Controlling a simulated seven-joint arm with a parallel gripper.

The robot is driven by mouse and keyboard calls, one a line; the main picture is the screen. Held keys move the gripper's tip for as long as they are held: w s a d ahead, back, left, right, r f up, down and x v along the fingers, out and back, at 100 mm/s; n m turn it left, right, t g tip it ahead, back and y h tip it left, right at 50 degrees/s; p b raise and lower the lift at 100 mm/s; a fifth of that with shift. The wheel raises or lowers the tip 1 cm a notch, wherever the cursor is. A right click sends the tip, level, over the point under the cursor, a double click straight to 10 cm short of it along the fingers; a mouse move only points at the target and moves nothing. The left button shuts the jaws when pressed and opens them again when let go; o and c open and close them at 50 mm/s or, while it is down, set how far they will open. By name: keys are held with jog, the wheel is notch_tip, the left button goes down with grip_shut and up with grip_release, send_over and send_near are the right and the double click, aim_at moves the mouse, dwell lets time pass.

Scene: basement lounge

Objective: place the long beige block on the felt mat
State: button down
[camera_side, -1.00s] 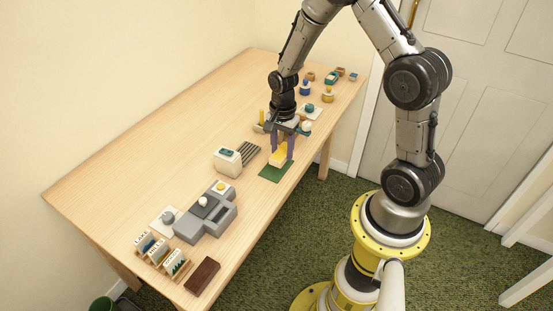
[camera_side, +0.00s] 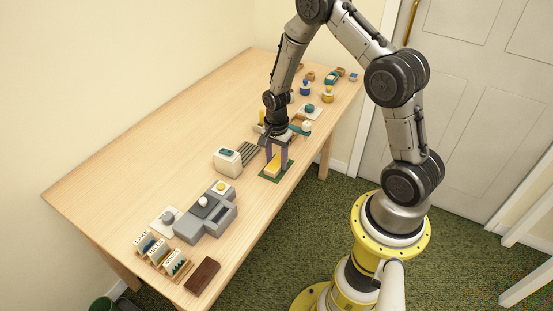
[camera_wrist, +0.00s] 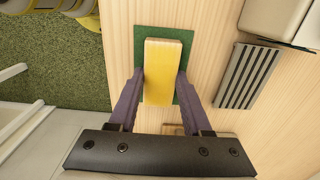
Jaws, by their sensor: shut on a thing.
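The long beige block (camera_side: 273,168) looks yellow-tan and lies over the green felt mat (camera_side: 265,178). In the wrist view the block (camera_wrist: 160,70) sits within the width of the mat (camera_wrist: 187,112), with green showing around it. My gripper (camera_side: 276,158) is shut on the block, with one purple finger along each long side. The wrist view shows both fingers of my gripper (camera_wrist: 161,85) against the block's sides. I cannot tell whether the block's underside touches the mat.
A white device (camera_side: 228,160) and a dark slatted rack (camera_side: 249,151) stand left of the mat. The slatted piece also shows in the wrist view (camera_wrist: 247,76). Bottles and small items stand behind my gripper. The table's front edge runs close to the mat.

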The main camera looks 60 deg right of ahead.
jog(key=shift+c, duration=1.7)
grip_release()
notch_tip(320, 180, up, 12)
notch_tip(320, 180, up, 8)
jog(key=f+n+t, duration=0.1)
jog(key=n, duration=0.2)
send_over(276, 163)
jog(key=s+a, duration=0.2)
jog(key=a, duration=0.1)
jog(key=s+a+r+n+t, duration=0.2)
jog(key=s+a+r+n, duration=0.2)
jog(key=s, duration=0.5)
jog(key=s+a+r+n+t, duration=0.2)
jog(key=s+a+r+n, duration=0.3)
jog(key=s+r+n, duration=0.3)
jog(key=n, duration=0.3)
jog(key=shift+s+a+r+t, duration=0.15)
jog(key=shift+s+t, duration=0.15)
jog(key=shift+s, duration=0.05)
